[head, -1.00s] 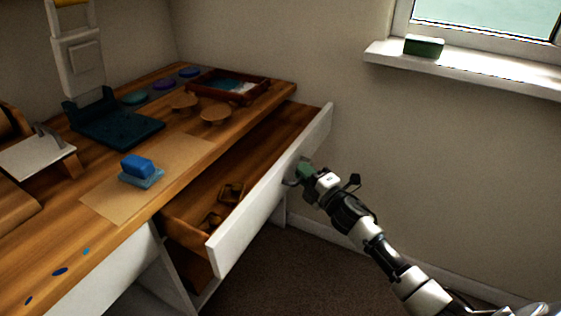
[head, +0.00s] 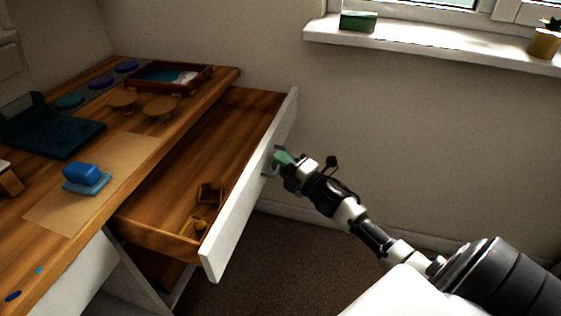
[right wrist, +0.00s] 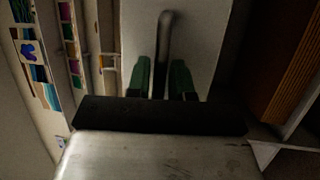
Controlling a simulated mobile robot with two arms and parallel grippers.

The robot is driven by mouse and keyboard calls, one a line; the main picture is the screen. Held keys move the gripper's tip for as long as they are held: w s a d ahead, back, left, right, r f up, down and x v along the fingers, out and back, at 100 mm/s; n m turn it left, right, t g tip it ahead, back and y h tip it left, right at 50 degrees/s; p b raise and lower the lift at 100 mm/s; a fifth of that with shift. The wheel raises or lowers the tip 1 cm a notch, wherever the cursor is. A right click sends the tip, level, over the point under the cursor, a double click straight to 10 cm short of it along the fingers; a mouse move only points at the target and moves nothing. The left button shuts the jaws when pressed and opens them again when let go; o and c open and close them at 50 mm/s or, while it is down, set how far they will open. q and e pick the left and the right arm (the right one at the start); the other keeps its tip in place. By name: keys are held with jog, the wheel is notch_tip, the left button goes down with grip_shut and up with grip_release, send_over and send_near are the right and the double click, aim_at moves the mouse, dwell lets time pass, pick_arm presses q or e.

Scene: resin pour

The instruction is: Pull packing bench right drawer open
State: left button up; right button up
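The packing bench's right drawer (head: 235,213) is pulled well out, with its white front standing clear of the wooden bench (head: 185,125). My right gripper (head: 277,160) is at the outer face of the drawer front. In the right wrist view, its green fingers (right wrist: 162,76) lie on both sides of the grey bar handle (right wrist: 166,30), close against it, and appear shut on it. In the head view the handle is mostly hidden by the fingers. My left gripper is in neither current view.
Small brown items (head: 209,193) lie inside the drawer. The bench top holds a blue block (head: 82,173) on a pad, a dark teal stand (head: 55,135), round wooden coasters (head: 160,107) and a red-brown tray (head: 150,75). A windowsill (head: 430,45) runs along the wall. Carpeted floor lies below.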

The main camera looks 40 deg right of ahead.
jog(key=shift+o, duration=1.1)
pick_arm(q)
jog(key=shift+p+x, duration=0.3)
jog(key=shift+x, duration=0.85)
pick_arm(e)
jog(key=v, duration=1)
jog(key=shift+s, duration=0.4)
pick_arm(q)
jog(key=shift+s+d, duration=0.1)
jog(key=shift+s, duration=0.05)
pick_arm(e)
jog(key=shift+d, duration=0.15)
